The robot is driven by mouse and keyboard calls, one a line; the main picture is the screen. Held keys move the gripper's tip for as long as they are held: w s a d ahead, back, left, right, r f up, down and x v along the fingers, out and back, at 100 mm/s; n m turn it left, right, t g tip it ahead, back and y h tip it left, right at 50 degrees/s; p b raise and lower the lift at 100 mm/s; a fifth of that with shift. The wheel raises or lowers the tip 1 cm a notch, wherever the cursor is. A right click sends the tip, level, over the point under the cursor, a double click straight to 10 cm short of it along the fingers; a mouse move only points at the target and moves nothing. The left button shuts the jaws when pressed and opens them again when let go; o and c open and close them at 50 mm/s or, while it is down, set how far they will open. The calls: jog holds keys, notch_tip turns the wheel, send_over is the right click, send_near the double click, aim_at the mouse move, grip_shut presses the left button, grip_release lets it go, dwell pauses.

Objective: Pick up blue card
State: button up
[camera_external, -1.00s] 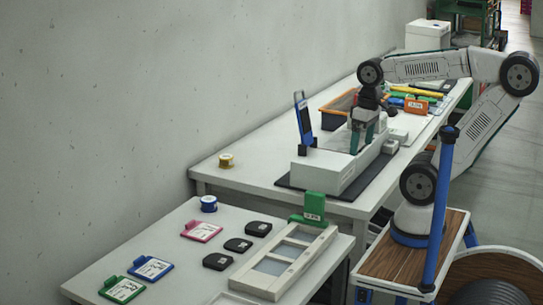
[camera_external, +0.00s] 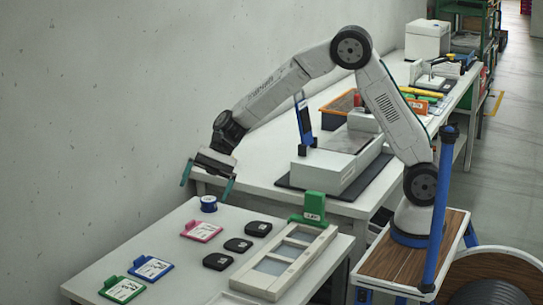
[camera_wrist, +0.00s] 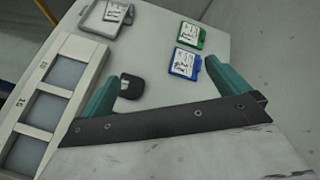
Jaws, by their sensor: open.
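The blue card (camera_external: 151,268) lies flat on the near table, between a green card (camera_external: 122,289) and a pink card (camera_external: 201,231). In the wrist view the blue card (camera_wrist: 185,63) shows beyond the fingers, just below the green card (camera_wrist: 192,36). My gripper (camera_external: 208,184) is open and empty, with teal fingers spread wide. It hangs above the far end of the near table, clear of the blue card. In the wrist view my gripper (camera_wrist: 163,88) has the blue card between its fingers in the picture, nearer the right one.
Several black pads (camera_external: 238,245) lie beside the cards. A pale frame with windows (camera_external: 277,265) and a green block (camera_external: 314,208) are at the right. A concrete wall borders the left.

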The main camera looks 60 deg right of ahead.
aim_at(143, 273)
jog(key=w+a+f+m, duration=0.2)
jog(key=a+f, duration=0.1)
jog(key=f, duration=0.2)
jog(key=w+a+f+m+t+y, duration=0.1)
jog(key=w+a+f+m, duration=0.1)
jog(key=w+a+f, duration=0.1)
jog(key=w+a+f+m+y, duration=0.1)
jog(key=w+a+f+m, duration=0.1)
jog(key=f, duration=0.5)
jog(key=shift+w+a+f, duration=0.2)
jog(key=shift+w+a, duration=0.05)
jog(key=shift+a, duration=0.35)
jog(key=shift+w+a+f, duration=0.2)
jog(key=shift+a, duration=0.4)
jog(key=shift+w+a+f+m, duration=0.1)
jog(key=shift+a+f+m, duration=0.15)
jog(key=shift+a+m, duration=0.05)
jog(key=x, duration=0.7)
jog(key=shift+w+a, duration=0.2)
jog(key=shift+r, duration=0.1)
jog(key=c, duration=0.8)
